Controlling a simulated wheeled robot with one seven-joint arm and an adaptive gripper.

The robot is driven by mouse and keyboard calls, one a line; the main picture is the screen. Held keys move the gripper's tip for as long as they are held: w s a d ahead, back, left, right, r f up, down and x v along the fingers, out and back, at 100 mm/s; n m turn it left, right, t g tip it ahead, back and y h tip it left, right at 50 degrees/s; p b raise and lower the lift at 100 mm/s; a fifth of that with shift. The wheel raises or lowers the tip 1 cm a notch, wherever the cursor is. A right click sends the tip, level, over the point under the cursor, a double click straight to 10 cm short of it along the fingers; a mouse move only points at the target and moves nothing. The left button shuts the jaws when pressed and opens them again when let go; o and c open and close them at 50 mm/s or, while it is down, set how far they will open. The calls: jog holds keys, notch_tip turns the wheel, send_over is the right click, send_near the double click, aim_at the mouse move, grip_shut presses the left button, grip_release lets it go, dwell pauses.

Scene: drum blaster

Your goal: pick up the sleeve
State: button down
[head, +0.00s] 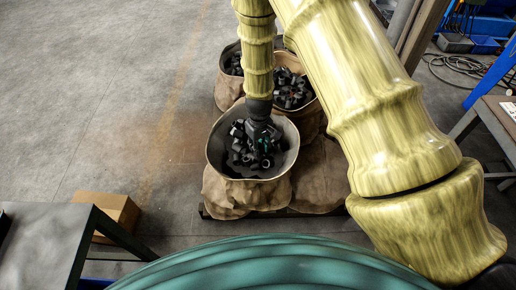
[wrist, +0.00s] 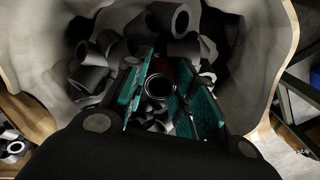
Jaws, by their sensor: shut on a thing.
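My gripper (head: 264,143) reaches down into the front sack (head: 221,152), which is open at the top and holds a heap of dark sleeves. In the wrist view, my gripper (wrist: 163,102) has its two green-padded fingers on either side of one dark, ring-ended sleeve (wrist: 159,86). It is shut on this sleeve, whose open round end faces the camera. Other dark grey sleeves (wrist: 172,18) lie loose around the fingers. In the head view, the gripper hides part of the heap, and the held sleeve cannot be made out.
Two more open sacks stand behind, one at the back left (head: 228,88) and one at the back right (head: 311,108), both with dark parts. A cardboard box (head: 117,211) and a dark table (head: 45,245) are at the left. The floor at upper left is clear.

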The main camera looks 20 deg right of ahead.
jog(key=s+r, duration=0.1)
jog(key=s, duration=1.4)
jog(key=w+r+m+p, duration=0.1)
jog(key=w+r+p, duration=0.3)
jog(key=r, duration=0.3)
jog(key=w+a+r+m+p, duration=0.1)
jog(key=w+r+m+p, duration=0.1)
jog(key=w+r+p, duration=0.3)
jog(key=shift+a+r+m+p, duration=0.3)
jog(key=shift+r+p, duration=0.3)
jog(key=shift+r, duration=1.05)
